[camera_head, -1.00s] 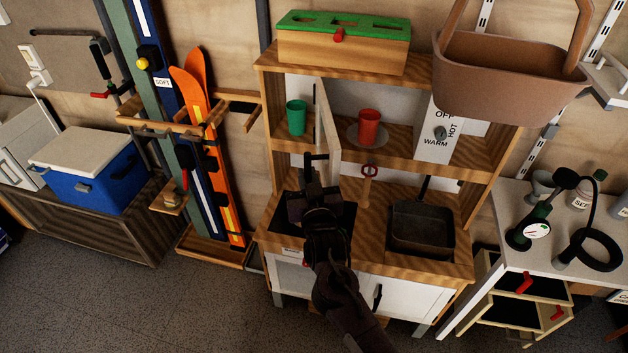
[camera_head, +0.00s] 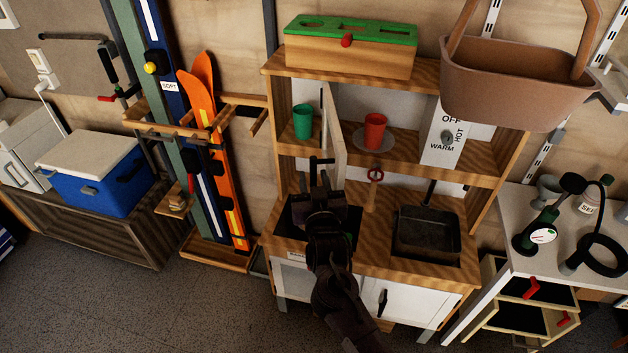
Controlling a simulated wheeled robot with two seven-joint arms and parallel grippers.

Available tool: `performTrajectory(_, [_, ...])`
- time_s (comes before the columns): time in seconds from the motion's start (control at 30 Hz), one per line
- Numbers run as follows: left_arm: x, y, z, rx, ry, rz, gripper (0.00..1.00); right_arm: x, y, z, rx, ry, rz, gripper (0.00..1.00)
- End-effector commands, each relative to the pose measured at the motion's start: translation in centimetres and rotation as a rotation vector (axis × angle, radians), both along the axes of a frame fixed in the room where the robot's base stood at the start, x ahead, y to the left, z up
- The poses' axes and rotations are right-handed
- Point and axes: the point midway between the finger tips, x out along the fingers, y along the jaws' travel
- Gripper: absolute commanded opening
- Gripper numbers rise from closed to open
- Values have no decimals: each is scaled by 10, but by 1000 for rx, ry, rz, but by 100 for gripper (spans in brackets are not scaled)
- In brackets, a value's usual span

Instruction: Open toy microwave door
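The toy microwave is the upper compartment of a wooden play kitchen (camera_head: 400,75). Its white-faced door (camera_head: 338,130) is swung out toward me, seen nearly edge-on, with a thin dark handle on its left side. The compartment is visible on both sides of it. A green cup (camera_head: 303,122) stands inside at the left, and a red cup (camera_head: 375,130) on a pale plate stands right of the door. My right gripper (camera_head: 321,172) is below and left of the door's lower end, in front of the counter. Its fingers look apart, with nothing between them. My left gripper is out of view.
A knob panel (camera_head: 447,135) marked OFF, WARM and HOT is at the right of the compartment. A dark pan (camera_head: 427,232) sits in the counter. A wooden utensil with a red ring (camera_head: 375,176) stands near my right gripper. A brown basket (camera_head: 515,80) and green-topped box (camera_head: 350,45) are on top.

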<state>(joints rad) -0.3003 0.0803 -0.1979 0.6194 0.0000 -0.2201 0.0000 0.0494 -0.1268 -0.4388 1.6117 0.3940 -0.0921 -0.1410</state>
Motion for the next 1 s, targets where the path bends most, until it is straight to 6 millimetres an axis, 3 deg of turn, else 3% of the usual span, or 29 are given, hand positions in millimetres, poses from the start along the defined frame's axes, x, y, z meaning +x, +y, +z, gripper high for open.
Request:
performTrajectory(0.17, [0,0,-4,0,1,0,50,-10,0,-3,1,2,1,33])
performTrajectory(0.4, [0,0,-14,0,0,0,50,-51,-3,-3,1,1,1,33])
performTrajectory(0.6, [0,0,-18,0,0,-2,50,-74,-4,-2,1,1,0,33])
performTrajectory(0.9, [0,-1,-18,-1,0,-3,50,-78,-4,0,-1,0,-1,33])
performTrajectory(1.0, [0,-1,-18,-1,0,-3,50,-78,-5,0,7,0,-1,22])
